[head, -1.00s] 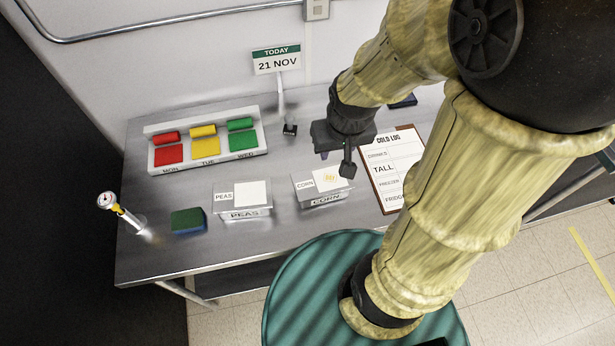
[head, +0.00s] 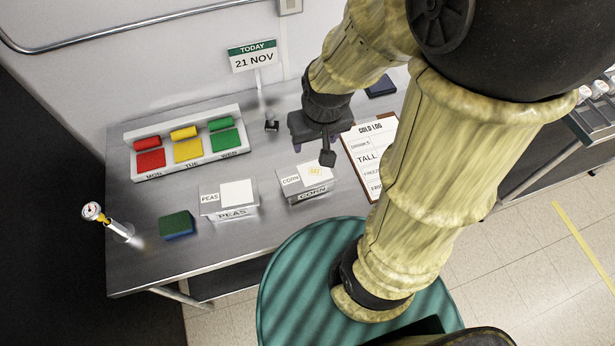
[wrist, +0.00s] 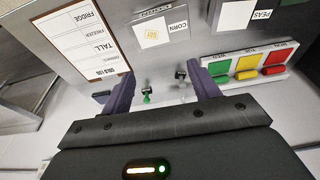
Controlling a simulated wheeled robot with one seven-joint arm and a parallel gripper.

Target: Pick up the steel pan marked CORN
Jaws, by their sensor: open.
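The steel pan marked CORN (head: 318,191) sits on the steel table, with a pale card bearing a yellow picture on its top. It also shows at the top of the wrist view (wrist: 162,13). My gripper (head: 312,152) is behind the pan in the head view, apart from it, toward the clipboard side. In the wrist view its two purple fingers (wrist: 162,90) are spread wide with nothing between them, and the pan lies beyond the fingertips. How high the gripper is above the table is hard to tell.
A similar PEAS pan (head: 231,213) stands left of the CORN pan. A clipboard (head: 352,170) lies close on the right. Behind are a colored day tray (head: 190,163) and a date sign (head: 253,56). A sponge (head: 177,226) and a thermometer (head: 103,218) are at left.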

